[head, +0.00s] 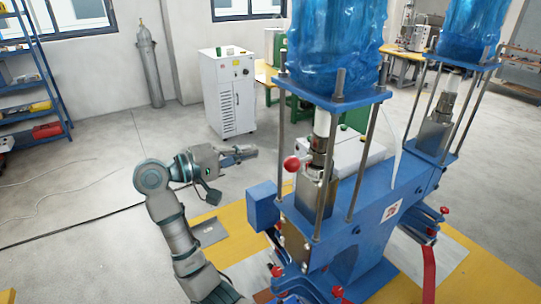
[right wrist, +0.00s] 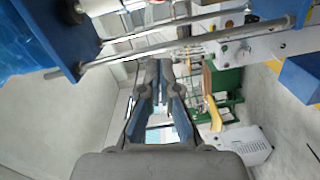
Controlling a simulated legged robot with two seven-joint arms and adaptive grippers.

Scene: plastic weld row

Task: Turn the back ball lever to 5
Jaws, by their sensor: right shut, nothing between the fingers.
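A blue machine (head: 345,215) fills the right half of the head view. A red ball lever (head: 292,163) sticks out to the left from the fitting under its nearer blue hopper. Other red balls sit lower, at the machine's front (head: 277,270) and on its right side (head: 445,210). I cannot tell for sure which is the back one, and no number is readable. My right gripper (head: 252,151) is to the left of the upper red ball, apart from it, pointing right. It is shut and empty; its fingers also show in the right wrist view (right wrist: 163,70). My left gripper is not in view.
Steel rods (head: 281,110) stand around the fitting, close to the upper ball. A second hopper (head: 470,25) is at the back right. A white cabinet (head: 228,92) stands behind my gripper. The floor to the left is mostly clear, with cables.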

